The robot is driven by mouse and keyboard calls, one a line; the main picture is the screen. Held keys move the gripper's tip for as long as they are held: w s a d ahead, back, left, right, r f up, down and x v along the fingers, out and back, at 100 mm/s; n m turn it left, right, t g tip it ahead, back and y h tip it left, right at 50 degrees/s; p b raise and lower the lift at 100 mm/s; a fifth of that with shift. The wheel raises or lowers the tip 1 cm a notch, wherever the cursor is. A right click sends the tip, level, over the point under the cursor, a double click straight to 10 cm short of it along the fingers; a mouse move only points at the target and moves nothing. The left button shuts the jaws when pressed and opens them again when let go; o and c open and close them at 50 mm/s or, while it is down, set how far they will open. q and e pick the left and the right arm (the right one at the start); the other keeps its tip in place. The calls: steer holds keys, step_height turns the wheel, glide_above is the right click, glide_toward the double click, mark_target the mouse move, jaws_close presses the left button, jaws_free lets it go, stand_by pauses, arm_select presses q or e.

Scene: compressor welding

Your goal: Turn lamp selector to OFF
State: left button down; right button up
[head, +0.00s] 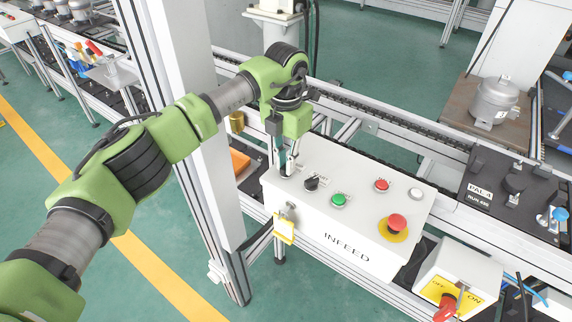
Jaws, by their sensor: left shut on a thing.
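The white control box marked INFEED (345,246) stands in the middle of the head view, with several controls on its top. My left gripper (286,168) reaches down over the back-left corner of the top. Its fingers are shut on a small control there, which I take to be the lamp selector; the fingers and arm hide most of it, and its setting cannot be read. A black selector knob (312,183) sits just right of the fingers, clear of them. My right gripper is not in view.
A green button (338,200), a red button (381,185), a white button (415,194) and a red emergency stop (397,222) on yellow share the top. A yellow tag (284,229) hangs in front. A smaller ON/OFF switch box (457,272) stands right. A pale post (190,120) rises left.

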arm_select(q)
steer(key=n+b, duration=0.2)
steer(key=n, duration=0.2)
steer(key=shift+n, duration=0.4)
steer(key=shift+w+r, duration=0.1)
steer(key=c, duration=2.1)
jaws_free()
step_height(320, 180, up, 12)
steer(key=shift+f, duration=0.1)
